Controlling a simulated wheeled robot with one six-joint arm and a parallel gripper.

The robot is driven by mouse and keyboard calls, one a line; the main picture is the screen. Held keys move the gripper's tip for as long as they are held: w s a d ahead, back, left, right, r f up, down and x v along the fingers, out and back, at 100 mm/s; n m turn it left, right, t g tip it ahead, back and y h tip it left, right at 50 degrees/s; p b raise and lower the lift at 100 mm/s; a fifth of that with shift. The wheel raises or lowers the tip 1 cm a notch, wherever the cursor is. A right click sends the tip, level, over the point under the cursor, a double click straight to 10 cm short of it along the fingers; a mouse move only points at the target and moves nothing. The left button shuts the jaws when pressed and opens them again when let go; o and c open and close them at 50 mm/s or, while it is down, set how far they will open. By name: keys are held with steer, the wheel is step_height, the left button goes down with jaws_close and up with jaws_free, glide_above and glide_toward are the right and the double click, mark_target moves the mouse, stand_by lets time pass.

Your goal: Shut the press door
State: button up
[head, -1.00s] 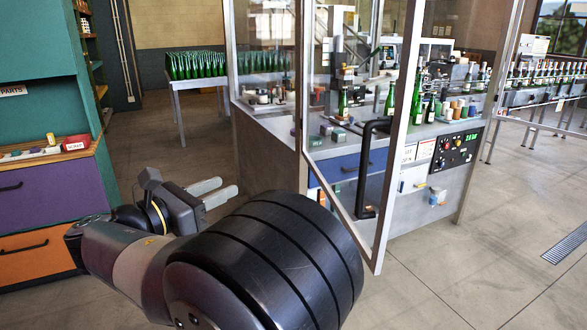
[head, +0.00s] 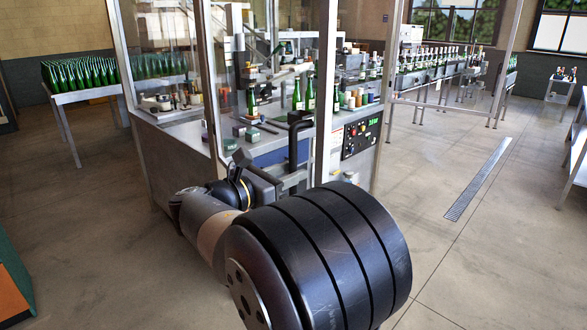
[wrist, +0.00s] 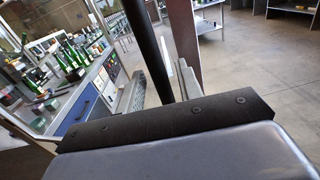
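The press door (head: 325,95) is a clear panel in a grey metal frame, standing swung out from the press cabinet towards me. Its black bar handle (head: 298,135) runs upright near the door's free edge. In the wrist view the handle (wrist: 148,45) passes down between the two grey fingers of my gripper (wrist: 160,88). The fingers look apart, with slight gaps beside the bar, so my gripper is around the handle and does not look clamped. In the head view my gripper (head: 288,181) is at the handle's lower part, and my own arm hides much of it.
The press cabinet (head: 170,158) holds green bottles and a control panel (head: 361,135) on its right front. A table of green bottles (head: 85,95) stands at the left, and a bottle conveyor (head: 430,78) behind right. A floor drain (head: 480,180) lies in open floor at the right.

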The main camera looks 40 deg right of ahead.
steer(key=shift+w+d, duration=0.1)
steer(key=shift+d, duration=0.7)
jaws_close()
